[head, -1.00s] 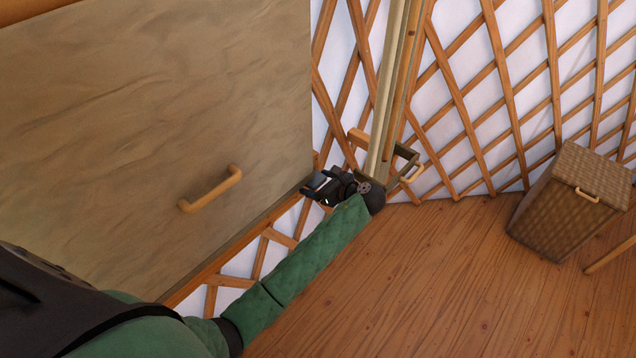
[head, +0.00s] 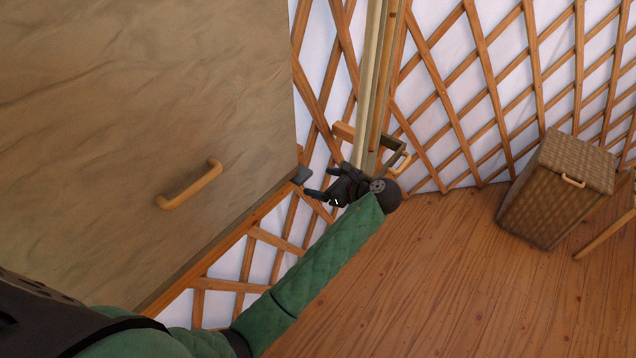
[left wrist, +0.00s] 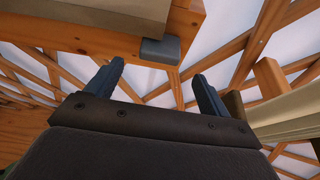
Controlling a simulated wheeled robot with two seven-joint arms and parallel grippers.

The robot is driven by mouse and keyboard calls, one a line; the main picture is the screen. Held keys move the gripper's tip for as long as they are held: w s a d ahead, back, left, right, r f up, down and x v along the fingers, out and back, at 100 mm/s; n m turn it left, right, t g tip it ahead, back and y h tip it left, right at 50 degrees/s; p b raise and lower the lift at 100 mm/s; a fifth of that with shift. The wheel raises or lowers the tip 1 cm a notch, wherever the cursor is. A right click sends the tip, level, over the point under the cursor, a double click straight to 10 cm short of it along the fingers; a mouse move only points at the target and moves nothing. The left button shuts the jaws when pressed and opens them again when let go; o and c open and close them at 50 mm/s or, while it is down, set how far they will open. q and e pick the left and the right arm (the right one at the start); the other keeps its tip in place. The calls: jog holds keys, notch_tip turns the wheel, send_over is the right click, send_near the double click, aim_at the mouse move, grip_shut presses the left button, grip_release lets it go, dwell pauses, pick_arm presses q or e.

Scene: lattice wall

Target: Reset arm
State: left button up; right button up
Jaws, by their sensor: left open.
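My left arm, in a green quilted sleeve, reaches from the lower left of the head view. Its black left gripper (head: 308,183) is open and empty, near the lower right corner of a large brown panel (head: 120,110) with a wooden handle (head: 190,184). In the left wrist view the two fingers (left wrist: 150,88) stand apart with nothing between them. A small grey block (left wrist: 160,51) at the panel's corner lies just beyond the fingertips; it also shows in the head view (head: 301,175). My right gripper is not in view.
A lattice wall (head: 470,70) stands behind. Upright poles and a wooden bracket with a handle (head: 400,163) are close beside the gripper. A woven basket (head: 556,190) stands at the right. The wooden floor (head: 400,290) between is clear.

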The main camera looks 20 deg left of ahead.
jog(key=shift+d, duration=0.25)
pick_arm(q)
jog(key=s+f+n+h+b, duration=0.2)
jog(key=s+f, duration=0.2)
jog(key=f, duration=0.9)
jog(key=s+f+n+h+b, duration=0.2)
jog(key=s+f+h, duration=0.1)
jog(key=f, duration=1)
jog(key=s+f+n+h+b, duration=0.2)
jog(key=s+f, duration=0.2)
jog(key=f, duration=1)
jog(key=s+f+n+g+h+b, duration=0.2)
jog(key=s+f+n+h+b, duration=0.2)
jog(key=s+f+n, duration=1)
jog(key=s+f+h, duration=0.2)
jog(key=s+f, duration=1.1)
jog(key=s, duration=0.1)
jog(key=shift+s+a+f+g, duration=0.2)
jog(key=shift+a+f+g, duration=0.05)
jog(key=shift+a+g, duration=0.15)
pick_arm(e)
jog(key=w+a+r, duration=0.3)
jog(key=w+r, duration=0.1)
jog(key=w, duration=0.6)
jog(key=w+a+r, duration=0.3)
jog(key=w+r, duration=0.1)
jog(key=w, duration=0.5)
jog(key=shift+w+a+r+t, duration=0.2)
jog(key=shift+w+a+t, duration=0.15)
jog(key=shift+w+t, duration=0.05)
